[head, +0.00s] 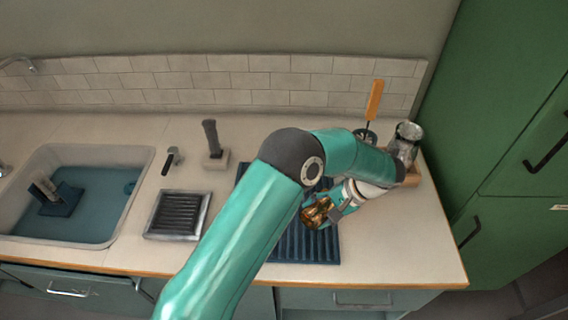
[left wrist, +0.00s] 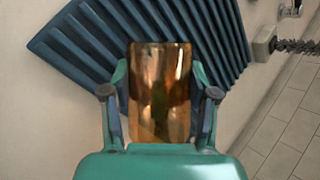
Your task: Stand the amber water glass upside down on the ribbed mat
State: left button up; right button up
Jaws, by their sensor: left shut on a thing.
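The amber water glass (head: 315,213) is held by my left gripper (head: 330,207), above the blue ribbed mat (head: 300,247) in the head view. In the left wrist view the amber glass (left wrist: 160,95) sits between the two fingers of my left gripper (left wrist: 160,78), one on each side. Behind it lies the ribbed mat (left wrist: 85,40). In the head view the glass looks tilted, and I cannot tell which end is its mouth. My left arm covers part of the mat. My right gripper is not in view.
A sink (head: 75,190) is at the left. A framed dark grate (head: 178,214) lies left of the mat. A dark-handled tool on a block (head: 213,145) stands behind. A clear glass vessel (head: 406,142) and an orange-handled utensil (head: 374,100) stand at the back right. The front-right counter is clear.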

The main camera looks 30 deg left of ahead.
pick_arm(q)
jog(key=shift+w, duration=0.2)
jog(key=shift+a+r, duration=0.1)
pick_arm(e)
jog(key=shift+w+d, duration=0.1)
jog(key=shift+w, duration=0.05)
pick_arm(q)
jog(key=shift+s, duration=0.1)
